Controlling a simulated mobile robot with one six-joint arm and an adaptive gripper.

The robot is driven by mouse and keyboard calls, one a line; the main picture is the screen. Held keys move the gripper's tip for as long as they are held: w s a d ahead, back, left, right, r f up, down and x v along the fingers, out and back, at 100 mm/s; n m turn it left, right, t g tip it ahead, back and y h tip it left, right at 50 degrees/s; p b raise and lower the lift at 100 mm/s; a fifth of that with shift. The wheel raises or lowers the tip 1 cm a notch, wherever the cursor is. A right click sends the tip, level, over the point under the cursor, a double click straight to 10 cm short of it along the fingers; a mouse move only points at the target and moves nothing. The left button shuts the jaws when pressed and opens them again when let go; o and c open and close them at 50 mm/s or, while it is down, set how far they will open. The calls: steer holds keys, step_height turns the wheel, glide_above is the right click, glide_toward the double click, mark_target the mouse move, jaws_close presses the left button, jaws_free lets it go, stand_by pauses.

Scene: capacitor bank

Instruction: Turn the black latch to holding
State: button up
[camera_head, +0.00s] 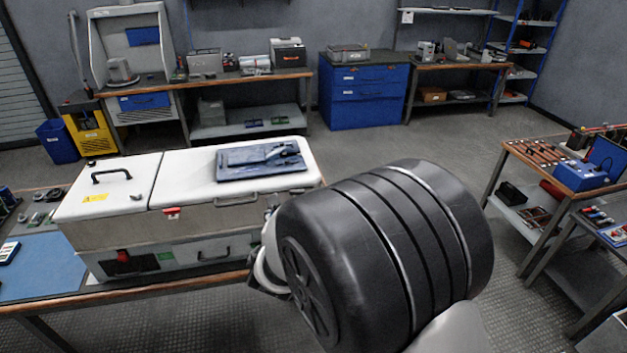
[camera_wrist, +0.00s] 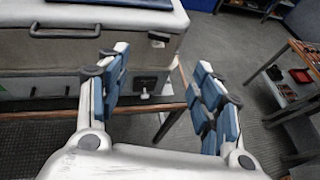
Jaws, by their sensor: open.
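The capacitor bank is a grey cabinet (camera_head: 150,228) with white lids, standing on a bench; its front also shows in the wrist view (camera_wrist: 50,58). A dark panel (camera_wrist: 146,83) with a small pale part below it sits low on the cabinet's right front in the wrist view. I cannot tell whether the black latch is on it or which way that latch points. My gripper (camera_wrist: 160,62) is open and empty, its blue-padded fingers spread in front of the cabinet's right end, apparently clear of it.
A blue tray-like plate (camera_head: 240,166) lies on the right lid. A black handle (camera_head: 111,173) stands on the left lid. The bench edge (camera_head: 100,299) runs below the cabinet. A tool bench (camera_head: 540,150) stands at the right, with open floor between.

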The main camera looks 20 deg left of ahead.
mark_target(297, 192)
steer(key=b+x, duration=0.1)
steer(key=x, duration=1.6)
steer(key=shift+w+a+b, duration=0.15)
steer(key=shift+b, duration=0.25)
steer(key=c, duration=1.1)
steer(key=shift+o, duration=0.2)
steer(key=r+m+h+p, duration=0.1)
steer(key=p, duration=0.2)
steer(key=shift+a+t+p, duration=0.3)
steer(key=shift+a+f+m+h+p, duration=0.1)
steer(key=shift+a+m+h+p, duration=0.05)
steer(key=shift+m+h+p, duration=0.7)
steer(key=shift+a+f+m+h, duration=0.1)
steer(key=shift+f+m+h, duration=0.1)
steer(key=shift+m+h, duration=0.9)
steer(key=o, duration=1.1)
steer(key=shift+f, duration=0.1)
steer(key=shift+c, duration=0.2)
